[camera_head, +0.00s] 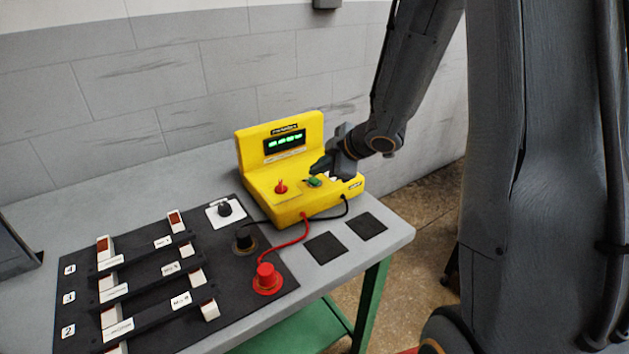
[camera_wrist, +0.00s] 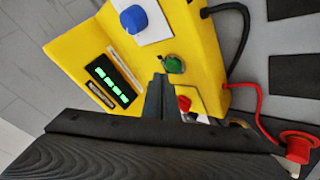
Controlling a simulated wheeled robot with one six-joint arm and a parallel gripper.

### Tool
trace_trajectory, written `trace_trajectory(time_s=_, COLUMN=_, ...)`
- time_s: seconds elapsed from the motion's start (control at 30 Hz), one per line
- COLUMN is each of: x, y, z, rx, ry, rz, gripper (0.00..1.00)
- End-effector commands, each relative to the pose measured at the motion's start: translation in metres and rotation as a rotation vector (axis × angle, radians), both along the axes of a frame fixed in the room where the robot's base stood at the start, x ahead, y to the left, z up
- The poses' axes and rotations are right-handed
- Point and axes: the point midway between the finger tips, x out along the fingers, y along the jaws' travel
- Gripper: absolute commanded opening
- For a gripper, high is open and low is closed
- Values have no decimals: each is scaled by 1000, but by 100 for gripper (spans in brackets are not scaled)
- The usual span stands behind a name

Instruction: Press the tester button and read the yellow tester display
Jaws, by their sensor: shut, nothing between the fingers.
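The yellow tester (camera_head: 257,178) stands on the back right of the table; it also fills the upper part of the wrist view (camera_wrist: 75,48). Its dark display (camera_head: 285,142) is lit with green characters, too small to read; in the wrist view the display (camera_wrist: 110,82) appears rotated and blurred. A round green button (camera_wrist: 174,64) sits on the tester's lower front deck, also seen in the head view (camera_head: 314,182). My gripper (camera_head: 318,170) is shut and empty, its tips right by the green button (camera_wrist: 160,80). I cannot tell whether they touch it.
A red control (camera_head: 281,188) sits left of the green button. A blue knob (camera_wrist: 133,19) is on the tester's other side. Red and black leads run to a red plug (camera_head: 267,280) and black plug (camera_head: 245,240) on a black panel (camera_head: 240,310) with several switches.

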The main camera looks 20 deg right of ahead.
Motion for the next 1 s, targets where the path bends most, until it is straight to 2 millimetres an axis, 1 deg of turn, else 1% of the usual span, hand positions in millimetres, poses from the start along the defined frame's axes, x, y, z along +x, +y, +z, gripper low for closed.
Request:
trace_trajectory(time_s=0.27, x=0, y=0, z=-1, rx=0, ry=0, rz=0, gripper=0)
trace_trajectory(time_s=0.53, x=0, y=0, z=-9, rx=1, ry=0, rz=-1, gripper=0)
trace_trajectory(time_s=1.0, x=0, y=0, z=-10, rx=0, ry=0, rz=0, gripper=0)
